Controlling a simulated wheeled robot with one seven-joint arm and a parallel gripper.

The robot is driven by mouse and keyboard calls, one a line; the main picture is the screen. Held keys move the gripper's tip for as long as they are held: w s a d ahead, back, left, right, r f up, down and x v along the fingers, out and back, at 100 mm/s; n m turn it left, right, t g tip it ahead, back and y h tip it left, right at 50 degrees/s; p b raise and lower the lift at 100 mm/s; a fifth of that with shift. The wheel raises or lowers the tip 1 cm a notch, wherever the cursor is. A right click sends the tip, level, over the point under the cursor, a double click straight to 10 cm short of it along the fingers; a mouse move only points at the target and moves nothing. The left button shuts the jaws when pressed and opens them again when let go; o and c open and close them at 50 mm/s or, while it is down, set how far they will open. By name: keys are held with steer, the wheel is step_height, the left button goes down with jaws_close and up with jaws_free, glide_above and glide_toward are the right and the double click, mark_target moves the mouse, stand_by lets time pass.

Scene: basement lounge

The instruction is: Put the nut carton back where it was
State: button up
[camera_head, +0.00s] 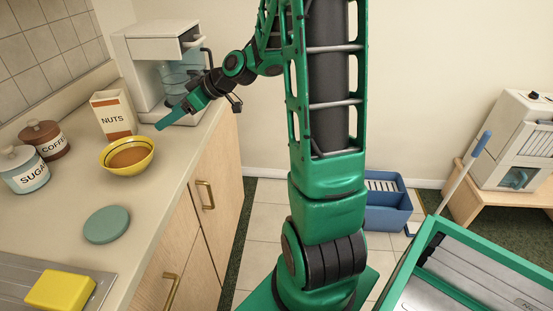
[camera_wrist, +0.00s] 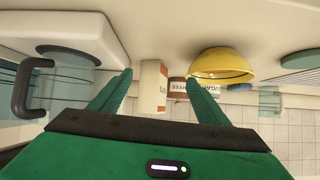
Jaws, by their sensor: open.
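The nut carton (camera_head: 113,113), white and brown with "NUTS" on it, stands upright on the counter (camera_head: 134,259) behind the yellow bowl. My gripper (camera_head: 168,121) is just to the right of the carton in the head view, beside the coffee machine. In the wrist view the nut carton (camera_wrist: 153,86) shows between the two spread green fingers of my gripper (camera_wrist: 160,90). The fingers are open and I see nothing held in them. I cannot tell the exact gap between fingers and carton.
A yellow bowl (camera_head: 126,155) with brown contents sits in front of the carton. A coffee machine (camera_head: 153,69) stands behind my gripper. Coffee (camera_head: 46,139) and sugar (camera_head: 24,170) jars are at the left. A green disc (camera_head: 106,224) and yellow sponge (camera_head: 60,290) lie nearer.

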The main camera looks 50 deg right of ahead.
steer(key=s+d+m+g+h, duration=0.2)
steer(key=s+m+g, duration=0.1)
steer(key=s, duration=0.9)
steer(key=s+d+f+m+g+h, duration=0.1)
steer(key=s+m, duration=0.4)
steer(key=s, duration=0.8)
steer(key=s+d+f+m+g+h, duration=0.1)
steer(key=s+d+m+g+h, duration=0.2)
steer(key=s, duration=1)
steer(key=shift+d+f+m+g, duration=0.25)
steer(key=shift+d+m+g, duration=0.25)
steer(key=shift+m+g, duration=0.55)
